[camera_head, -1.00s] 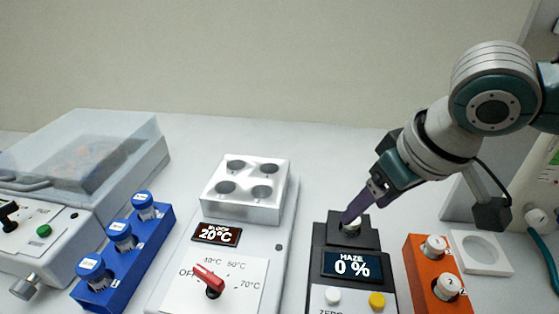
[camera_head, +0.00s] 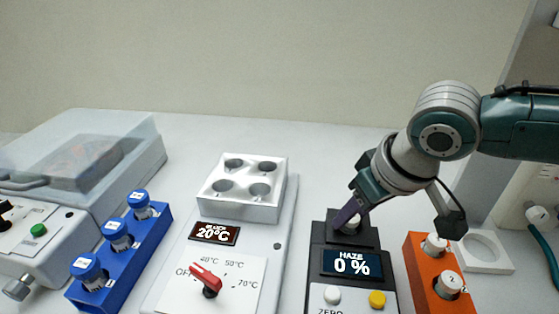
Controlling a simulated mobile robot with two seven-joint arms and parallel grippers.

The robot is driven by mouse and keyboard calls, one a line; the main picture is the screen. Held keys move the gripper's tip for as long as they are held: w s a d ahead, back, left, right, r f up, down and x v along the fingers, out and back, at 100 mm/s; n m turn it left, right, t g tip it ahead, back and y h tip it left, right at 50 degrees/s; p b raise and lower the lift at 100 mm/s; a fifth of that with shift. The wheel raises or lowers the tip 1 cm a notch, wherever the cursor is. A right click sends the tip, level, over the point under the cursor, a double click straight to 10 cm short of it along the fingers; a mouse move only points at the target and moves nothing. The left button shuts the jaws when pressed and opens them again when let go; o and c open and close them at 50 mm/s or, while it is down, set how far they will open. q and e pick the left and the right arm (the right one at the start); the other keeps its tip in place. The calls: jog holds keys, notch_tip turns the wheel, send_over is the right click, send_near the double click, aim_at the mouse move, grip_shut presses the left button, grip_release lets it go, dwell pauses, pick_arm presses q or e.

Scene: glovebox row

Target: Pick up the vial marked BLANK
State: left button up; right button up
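No label reading BLANK is legible in this view. My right gripper (camera_head: 346,217) reaches down from the right, its purple fingers at the top socket of the dark haze meter (camera_head: 366,238). A small pale rounded thing (camera_head: 350,227) sits at the socket by the fingertips. Its label is hidden, and I cannot tell whether the fingers are apart or closed on it. My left gripper is out of view.
A blue rack (camera_head: 122,262) holds several blue-capped vials at the left. An orange rack (camera_head: 421,267) holds white-capped vials marked 2. Between stand a white heating block (camera_head: 237,208) showing 20°C and its red knob (camera_head: 206,278). A white holder (camera_head: 483,265) with a round recess is at right.

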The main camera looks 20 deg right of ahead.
grip_shut()
dwell(0.3)
